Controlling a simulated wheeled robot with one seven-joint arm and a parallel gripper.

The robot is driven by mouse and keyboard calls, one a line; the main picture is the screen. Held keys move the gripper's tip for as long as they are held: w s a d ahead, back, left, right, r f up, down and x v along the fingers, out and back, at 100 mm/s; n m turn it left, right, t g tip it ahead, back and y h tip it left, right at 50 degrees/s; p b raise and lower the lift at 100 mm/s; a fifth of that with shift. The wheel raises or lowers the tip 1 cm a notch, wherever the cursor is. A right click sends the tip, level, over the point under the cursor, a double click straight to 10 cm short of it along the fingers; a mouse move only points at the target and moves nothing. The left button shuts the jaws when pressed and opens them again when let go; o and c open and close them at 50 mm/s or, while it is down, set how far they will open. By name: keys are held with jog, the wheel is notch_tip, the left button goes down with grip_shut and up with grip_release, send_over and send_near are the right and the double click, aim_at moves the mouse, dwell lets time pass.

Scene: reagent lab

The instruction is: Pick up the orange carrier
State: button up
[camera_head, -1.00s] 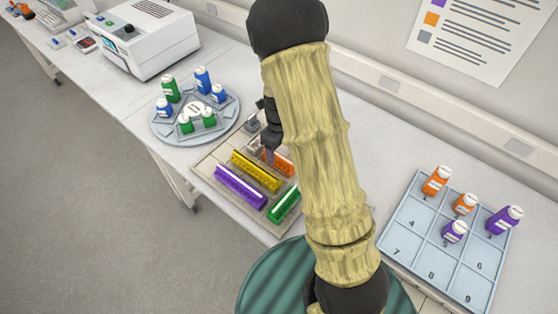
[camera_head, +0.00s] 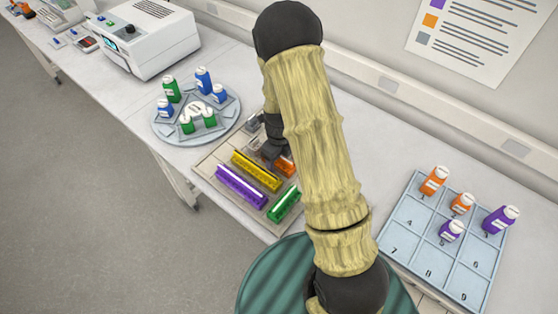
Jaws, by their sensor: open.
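The orange carrier (camera_head: 285,167) lies in the beige rack tray (camera_head: 208,165). Only its near right part shows; the rest is hidden by my gripper and arm. My gripper (camera_head: 273,157) is dark and open, low over the far left part of the orange carrier. The fingertips are small and partly hidden, so I cannot tell whether they touch it or are around it.
Yellow (camera_head: 256,171), purple (camera_head: 241,186) and green (camera_head: 285,204) carriers lie close by in the tray. A round carousel with bottles (camera_head: 158,133) stands left. A numbered tray (camera_head: 411,244) with orange and purple bottles stands right. The wall (camera_head: 340,62) is behind.

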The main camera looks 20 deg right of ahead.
jog(key=c, duration=1.1)
jog(key=shift+r, duration=0.1)
jog(key=shift+c, duration=0.2)
notch_tip(320, 180, up, 10)
jog(key=shift+f+b, duration=0.1)
jog(key=shift+b, duration=0.65)
